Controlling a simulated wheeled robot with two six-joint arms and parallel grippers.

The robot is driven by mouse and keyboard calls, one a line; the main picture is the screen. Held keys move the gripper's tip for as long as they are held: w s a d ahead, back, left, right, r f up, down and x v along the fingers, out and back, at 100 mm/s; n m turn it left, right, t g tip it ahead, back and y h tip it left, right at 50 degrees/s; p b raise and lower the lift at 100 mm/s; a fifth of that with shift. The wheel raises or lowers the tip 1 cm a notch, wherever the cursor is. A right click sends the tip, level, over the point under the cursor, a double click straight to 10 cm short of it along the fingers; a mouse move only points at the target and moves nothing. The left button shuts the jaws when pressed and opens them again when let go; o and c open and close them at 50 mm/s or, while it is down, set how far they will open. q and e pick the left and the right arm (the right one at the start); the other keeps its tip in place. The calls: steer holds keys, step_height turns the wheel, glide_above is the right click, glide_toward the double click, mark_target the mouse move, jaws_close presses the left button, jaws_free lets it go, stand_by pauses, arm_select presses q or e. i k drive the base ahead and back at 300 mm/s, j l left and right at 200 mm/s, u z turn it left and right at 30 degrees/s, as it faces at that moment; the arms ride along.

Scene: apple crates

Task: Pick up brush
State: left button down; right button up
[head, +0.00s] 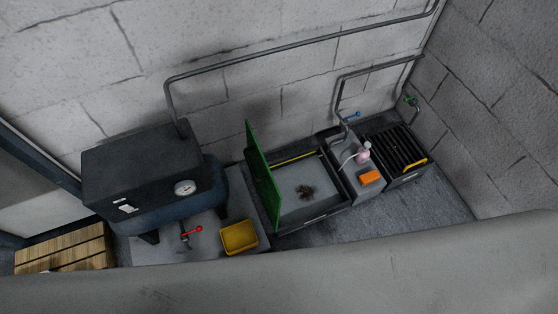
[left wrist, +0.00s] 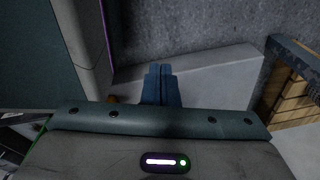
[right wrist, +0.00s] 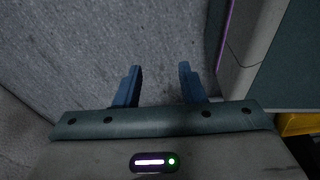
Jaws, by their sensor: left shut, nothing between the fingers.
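I cannot make out a clear brush in any view. A small orange block (head: 369,177) lies on the grey unit right of the basin. My left gripper (left wrist: 160,68) is shut and empty, over a pale slab in the left wrist view. My right gripper (right wrist: 160,67) is open and empty, above rough grey floor in the right wrist view. Neither gripper shows in the head view.
A green panel (head: 264,180) stands upright at the basin's left edge. A yellow tray (head: 239,238), a dark tank with a gauge (head: 185,188) and a wooden crate (head: 65,249) are further left. A pink bottle (head: 363,154) and black rack (head: 396,150) are right. A grey band crosses the bottom.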

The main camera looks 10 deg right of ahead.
mark_target(367, 179)
steer(key=z, duration=1.3)
